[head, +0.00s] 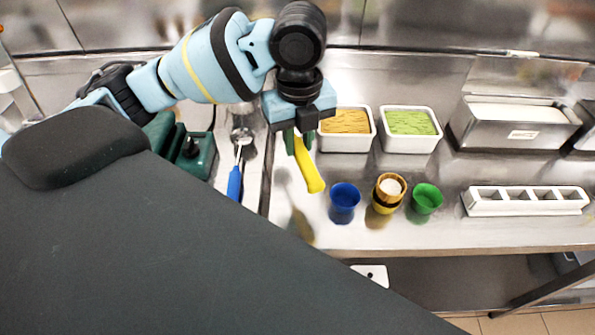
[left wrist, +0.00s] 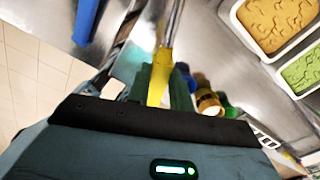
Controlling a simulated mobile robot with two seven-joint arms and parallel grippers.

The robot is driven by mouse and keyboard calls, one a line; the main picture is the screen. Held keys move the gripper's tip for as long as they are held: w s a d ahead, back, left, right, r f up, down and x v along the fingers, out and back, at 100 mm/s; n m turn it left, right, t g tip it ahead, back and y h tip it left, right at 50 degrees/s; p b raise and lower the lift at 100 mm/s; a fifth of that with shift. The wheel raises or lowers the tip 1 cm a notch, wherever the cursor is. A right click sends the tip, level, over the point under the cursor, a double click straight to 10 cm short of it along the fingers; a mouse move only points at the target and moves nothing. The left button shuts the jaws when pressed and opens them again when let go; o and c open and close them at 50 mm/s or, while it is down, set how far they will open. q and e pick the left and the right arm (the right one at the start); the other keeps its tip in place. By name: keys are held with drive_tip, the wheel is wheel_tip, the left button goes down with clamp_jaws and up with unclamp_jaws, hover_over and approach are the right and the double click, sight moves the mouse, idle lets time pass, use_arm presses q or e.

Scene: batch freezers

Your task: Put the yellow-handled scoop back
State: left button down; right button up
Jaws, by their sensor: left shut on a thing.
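My left gripper (head: 299,142) is shut on the yellow-handled scoop (head: 309,170) and holds it above the steel counter, left of the blue cup. The yellow handle slants down toward the front; its other end is hidden behind the gripper. In the left wrist view the yellow handle (left wrist: 158,84) sits between my green fingers (left wrist: 161,80), with a metal shaft running away upward. A blue-handled scoop (head: 235,183) lies to the left, its metal end at a round steel recess (head: 242,135). My right gripper is not in view.
An orange tub (head: 346,142) and a green tub (head: 411,143) stand behind. A blue cup (head: 344,200), a yellow cup (head: 385,203) with white contents and a green cup (head: 426,198) stand in front. A white compartmented holder (head: 525,208) and a metal bin (head: 515,132) are at right.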

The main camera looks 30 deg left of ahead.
sight(298, 145)
use_arm(q)
wheel_tip(298, 145, down, 4)
drive_tip(key=shift+f, duration=0.4)
wheel_tip(298, 145, down, 4)
drive_tip(key=shift+f+b, duration=0.2)
drive_tip(key=shift+b, duration=0.25)
drive_tip(key=shift+w+f, duration=0.1)
drive_tip(key=shift+f, duration=0.1)
drive_tip(key=shift+f, duration=0.1)
drive_tip(key=c, duration=1.3)
unclamp_jaws()
drive_tip(key=shift+o, duration=0.2)
